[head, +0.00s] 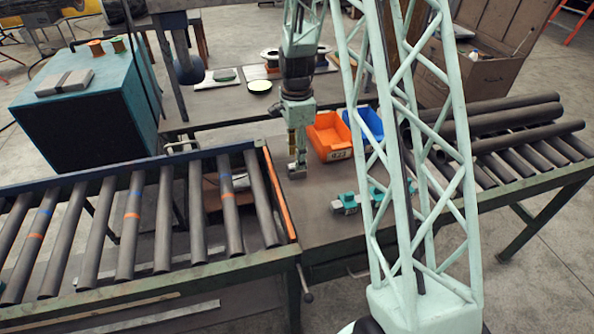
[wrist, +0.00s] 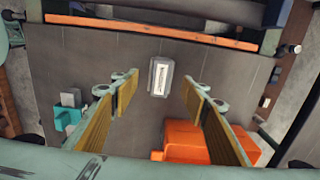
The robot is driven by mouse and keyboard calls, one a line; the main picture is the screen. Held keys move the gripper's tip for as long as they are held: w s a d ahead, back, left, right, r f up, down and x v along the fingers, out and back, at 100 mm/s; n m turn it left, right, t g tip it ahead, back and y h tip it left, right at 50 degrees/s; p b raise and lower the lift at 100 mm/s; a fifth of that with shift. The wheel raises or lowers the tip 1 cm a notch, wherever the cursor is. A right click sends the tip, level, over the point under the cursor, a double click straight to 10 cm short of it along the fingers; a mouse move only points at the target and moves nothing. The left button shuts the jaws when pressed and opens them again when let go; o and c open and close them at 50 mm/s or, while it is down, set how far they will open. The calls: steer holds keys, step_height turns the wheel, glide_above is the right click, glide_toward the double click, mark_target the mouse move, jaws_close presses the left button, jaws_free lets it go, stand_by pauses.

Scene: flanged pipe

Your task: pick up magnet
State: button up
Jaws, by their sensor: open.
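The magnet looks like a small pale-grey rectangular block with a light slotted face; in the wrist view the magnet (wrist: 160,76) lies on the dark bench top, between and just beyond my fingertips. In the head view a small grey block, apparently the magnet (head: 297,172), shows right below my fingers. My gripper (head: 297,150) points down over the bench. In the wrist view my gripper (wrist: 160,88) is open, with its yellow-padded fingers wide apart and nothing between them. The exact height of the fingertips above the magnet is hard to tell.
An orange bin (head: 328,136) stands close behind my gripper, with a blue bin (head: 366,124) beside it. A teal clamp-like tool (head: 347,203) lies to the right. A roller conveyor (head: 135,220) with an orange edge bar (head: 280,195) is at the left; dark pipes (head: 500,118) lie right.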

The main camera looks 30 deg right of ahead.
steer(key=shift+d+f, duration=0.1)
steer(key=shift+f, duration=2.4)
steer(key=shift+c, duration=0.2)
steer(key=c, duration=1.2)
steer(key=shift+o, duration=0.2)
steer(key=shift+w+r, duration=0.1)
steer(key=shift+r, duration=0.05)
steer(key=shift+r, duration=1.55)
steer(key=s+a, duration=0.1)
steer(key=s, duration=0.4)
steer(key=s+a+r, duration=0.1)
steer(key=s+a, duration=0.1)
steer(key=s, duration=0.3)
steer(key=s+a+b, duration=0.1)
steer(key=s, duration=0.4)
steer(key=shift+s+a+r, duration=0.2)
steer(key=shift+s+r, duration=0.05)
steer(key=shift+r, duration=0.05)
